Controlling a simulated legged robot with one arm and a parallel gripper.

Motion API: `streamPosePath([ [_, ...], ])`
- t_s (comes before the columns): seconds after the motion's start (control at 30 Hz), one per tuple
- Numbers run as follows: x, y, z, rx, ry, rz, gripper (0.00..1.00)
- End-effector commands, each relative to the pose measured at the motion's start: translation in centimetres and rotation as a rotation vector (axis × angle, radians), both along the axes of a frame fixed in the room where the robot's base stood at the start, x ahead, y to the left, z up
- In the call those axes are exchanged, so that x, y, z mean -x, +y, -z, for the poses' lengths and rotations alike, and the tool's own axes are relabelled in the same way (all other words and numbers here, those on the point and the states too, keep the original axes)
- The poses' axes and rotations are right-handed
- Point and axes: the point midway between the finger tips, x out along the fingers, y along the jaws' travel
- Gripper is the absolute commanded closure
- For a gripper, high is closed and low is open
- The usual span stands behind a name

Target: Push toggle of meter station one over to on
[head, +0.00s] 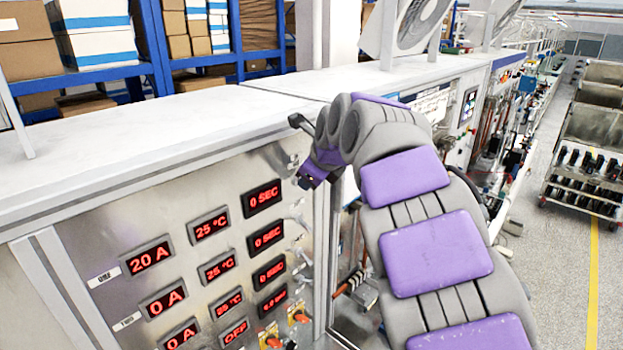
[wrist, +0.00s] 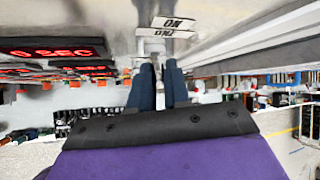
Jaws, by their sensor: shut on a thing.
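The meter station one row on the metal panel has a label reading ONE (head: 104,276) and red displays: 20 A (head: 150,256), 25 °C (head: 209,226) and 0 SEC (head: 263,199). My gripper (head: 303,182) is at the right end of this row, close to the panel. In the wrist view its two dark fingers (wrist: 160,68) are close together against the panel, just below an ON label (wrist: 172,22). They are shut on the toggle, which is mostly hidden between the fingertips. Its exact tilt cannot be told.
Lower rows hold more displays, such as 0 A (head: 166,301), and small switches. Orange knobs (head: 270,338) sit at the bottom right of the panel. A white ledge (head: 150,125) runs above. An aisle with a cart (head: 590,150) lies to the right.

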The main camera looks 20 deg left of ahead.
Motion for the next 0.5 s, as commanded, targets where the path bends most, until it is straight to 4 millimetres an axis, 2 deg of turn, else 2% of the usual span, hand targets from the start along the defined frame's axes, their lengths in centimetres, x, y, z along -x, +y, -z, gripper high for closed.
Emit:
streamPosePath([
  [0.03, 0.02, 0.16, -0.57, -0.007, -0.010, -0.002, 1.00],
  [0.37, -0.01, 0.14, -0.60, -0.007, -0.010, -0.001, 1.00],
  [0.4, -0.02, 0.14, -0.60, -0.007, -0.010, -0.001, 0.82],
  [0.5, -0.06, 0.11, -0.50, -0.005, -0.009, -0.001, 0.72],
])
